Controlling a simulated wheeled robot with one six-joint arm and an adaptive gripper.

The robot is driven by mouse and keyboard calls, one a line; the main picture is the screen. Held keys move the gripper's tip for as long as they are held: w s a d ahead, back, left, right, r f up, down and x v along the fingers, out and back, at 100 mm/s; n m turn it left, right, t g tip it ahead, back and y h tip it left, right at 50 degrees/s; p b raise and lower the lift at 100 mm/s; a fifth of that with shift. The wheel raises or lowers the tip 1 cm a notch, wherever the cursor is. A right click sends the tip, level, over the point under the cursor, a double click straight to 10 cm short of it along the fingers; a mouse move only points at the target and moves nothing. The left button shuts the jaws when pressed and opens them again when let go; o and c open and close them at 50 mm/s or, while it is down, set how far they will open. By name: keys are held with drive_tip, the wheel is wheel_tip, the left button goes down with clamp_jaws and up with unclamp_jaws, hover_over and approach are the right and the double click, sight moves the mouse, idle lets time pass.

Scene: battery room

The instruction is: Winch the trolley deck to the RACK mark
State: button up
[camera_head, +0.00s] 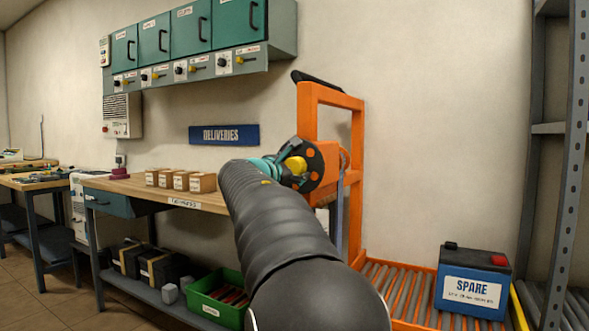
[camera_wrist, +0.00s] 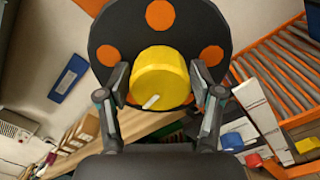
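The winch is a dark round disc with orange dots (camera_wrist: 213,56) on an orange upright frame (camera_head: 308,120). A yellow knob (camera_wrist: 163,78) with a white mark sticks out of the disc; it also shows in the head view (camera_head: 295,165). My gripper (camera_wrist: 162,88) is at the knob, one finger on each side, very close to it. Whether the fingers press on it or stand slightly apart is unclear. In the head view my arm and gripper (camera_head: 278,170) cover part of the winch. I cannot make out the trolley deck or the RACK mark.
An orange-framed roller bed (camera_head: 400,290) lies at right, with a blue SPARE battery (camera_head: 472,280) on it. A grey rack (camera_head: 565,150) stands at far right. A workbench (camera_head: 125,190) with small boxes (camera_head: 180,180) is at left, a green crate (camera_head: 215,297) below.

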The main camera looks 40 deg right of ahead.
drive_tip(key=c, duration=0.6)
drive_tip(key=shift+f+m+b, duration=0.25)
drive_tip(key=shift+m+b, duration=0.35)
drive_tip(key=shift+b, duration=0.3)
drive_tip(key=shift+m+b, duration=0.7)
drive_tip(key=shift+m, duration=0.2)
drive_tip(key=shift+r+m, duration=0.2)
drive_tip(key=shift+m, duration=0.1)
drive_tip(key=o, duration=1.1)
drive_tip(key=shift+o, duration=0.2)
